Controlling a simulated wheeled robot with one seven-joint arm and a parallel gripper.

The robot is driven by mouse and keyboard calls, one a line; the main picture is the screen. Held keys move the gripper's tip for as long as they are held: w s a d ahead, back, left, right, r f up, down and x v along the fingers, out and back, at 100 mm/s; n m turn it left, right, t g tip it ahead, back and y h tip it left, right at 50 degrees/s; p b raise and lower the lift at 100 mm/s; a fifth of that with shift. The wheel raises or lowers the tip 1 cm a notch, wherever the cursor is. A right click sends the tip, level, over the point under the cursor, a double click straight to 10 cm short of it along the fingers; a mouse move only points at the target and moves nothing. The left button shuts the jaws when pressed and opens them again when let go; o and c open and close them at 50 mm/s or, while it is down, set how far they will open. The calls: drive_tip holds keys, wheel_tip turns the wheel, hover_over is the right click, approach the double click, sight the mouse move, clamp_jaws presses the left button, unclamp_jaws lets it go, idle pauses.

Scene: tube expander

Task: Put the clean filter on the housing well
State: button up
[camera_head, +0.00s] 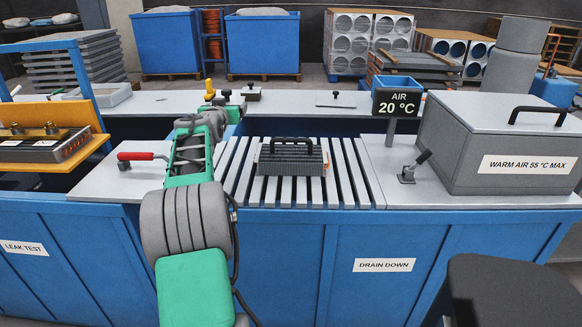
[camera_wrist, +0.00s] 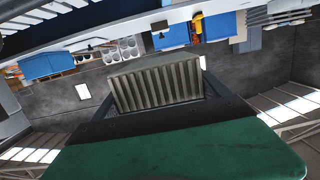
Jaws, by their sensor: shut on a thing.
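In the wrist view, my gripper (camera_wrist: 158,96) has its dark jaws on both sides of a grey ribbed block (camera_wrist: 155,80), which looks like a pleated filter. The jaws are shut on it. In the head view, my green and grey arm reaches over the bench, and its own links hide the gripper and the held filter. A second grey finned block (camera_head: 291,163) with a black handle sits on the slatted drain rack (camera_head: 358,180), to the right of my arm. I cannot clearly make out the housing well.
A red-handled clamp (camera_head: 140,156) is left of my arm. An orange leak-test stand (camera_head: 50,112) is at the far left.

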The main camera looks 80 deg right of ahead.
drive_tip(key=w+a+r+n+t+p, duration=0.1)
drive_tip(key=a+r+p, duration=0.3)
drive_tip(key=a+r, duration=0.5)
drive_tip(key=w+a+r+t+p, duration=0.1)
drive_tip(key=a+r+p, duration=0.35)
drive_tip(key=r, duration=0.85)
drive_tip(key=s+a+f+g+p, duration=0.1)
drive_tip(key=s+a+f, duration=0.35)
drive_tip(key=f, duration=0.35)
drive_tip(key=s+a+f+m+g+p, duration=0.1)
drive_tip(key=s+a+f, duration=0.35)
drive_tip(key=f, duration=0.35)
drive_tip(key=s+a+f+p, duration=0.1)
drive_tip(key=s+a+f, duration=0.35)
drive_tip(key=f, duration=0.45)
hover_over(231, 183)
drive_tip(key=f, duration=0.7)
drive_tip(key=shift+s+a+f+b, duration=0.1)
drive_tip(key=shift+a+f+b, duration=0.15)
drive_tip(key=shift+f+b, duration=0.15)
drive_tip(key=shift+d+f, duration=0.15)
drive_tip(key=shift+f, duration=0.15)
drive_tip(key=shift+w+d+f, duration=0.1)
drive_tip(key=shift+f, duration=0.75)
drive_tip(key=shift+w+d+f, duration=0.1)
drive_tip(key=shift+f, duration=0.7)
